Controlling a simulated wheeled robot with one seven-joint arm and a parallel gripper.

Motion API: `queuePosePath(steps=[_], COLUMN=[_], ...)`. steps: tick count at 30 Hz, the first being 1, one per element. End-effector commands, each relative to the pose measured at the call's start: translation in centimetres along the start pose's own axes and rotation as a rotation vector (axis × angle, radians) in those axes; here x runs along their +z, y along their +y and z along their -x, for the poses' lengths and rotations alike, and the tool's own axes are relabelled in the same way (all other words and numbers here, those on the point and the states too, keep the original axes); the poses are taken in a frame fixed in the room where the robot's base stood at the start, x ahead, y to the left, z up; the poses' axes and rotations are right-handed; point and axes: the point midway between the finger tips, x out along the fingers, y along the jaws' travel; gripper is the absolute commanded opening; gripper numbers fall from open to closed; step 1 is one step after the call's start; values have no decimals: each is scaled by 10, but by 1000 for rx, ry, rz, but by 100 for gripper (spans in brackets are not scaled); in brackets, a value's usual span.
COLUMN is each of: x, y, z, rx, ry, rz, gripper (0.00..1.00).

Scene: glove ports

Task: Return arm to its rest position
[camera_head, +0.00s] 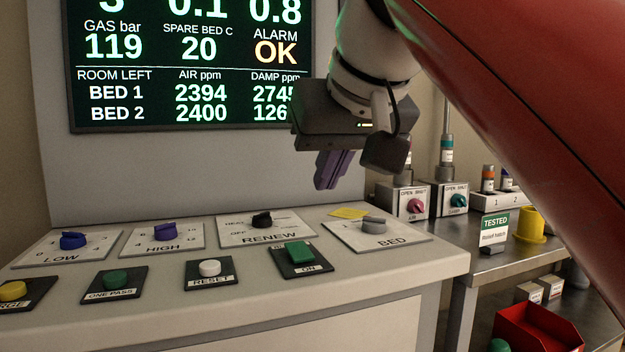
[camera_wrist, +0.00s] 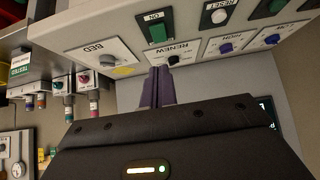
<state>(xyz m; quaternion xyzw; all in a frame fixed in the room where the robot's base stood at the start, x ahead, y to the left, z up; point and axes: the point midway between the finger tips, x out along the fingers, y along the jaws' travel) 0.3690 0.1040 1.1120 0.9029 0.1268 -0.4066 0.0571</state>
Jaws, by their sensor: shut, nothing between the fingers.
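My gripper (camera_head: 333,170) hangs above the back right of the control console (camera_head: 390,312), apart from it. Its purple fingers are shut together and hold nothing. In the wrist view the closed fingers (camera_wrist: 158,86) point toward the RENEW knob (camera_wrist: 174,60). In the head view the black RENEW knob (camera_head: 262,219) and the grey BED knob (camera_head: 374,224) lie below the gripper. My red arm link crosses the right side of the head view and hides part of the room behind it.
The display screen (camera_head: 190,70) stands behind the console, its right edge partly covered by my gripper. At right, a metal bench (camera_head: 470,268) carries valve boxes (camera_head: 411,202), a TESTED sign (camera_head: 494,228) and a yellow cup (camera_head: 530,226). A red bin (camera_head: 538,328) sits lower.

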Motion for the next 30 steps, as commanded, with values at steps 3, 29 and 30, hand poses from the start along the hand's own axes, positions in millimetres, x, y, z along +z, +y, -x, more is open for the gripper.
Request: queuePosePath(steps=[3,29,30], x=[0,224,244], y=[0,67,69], z=[0,-155,-165], rx=[0,129,135], ry=[-1,-170,-181], rz=[0,-163,-174], gripper=[0,0,0])
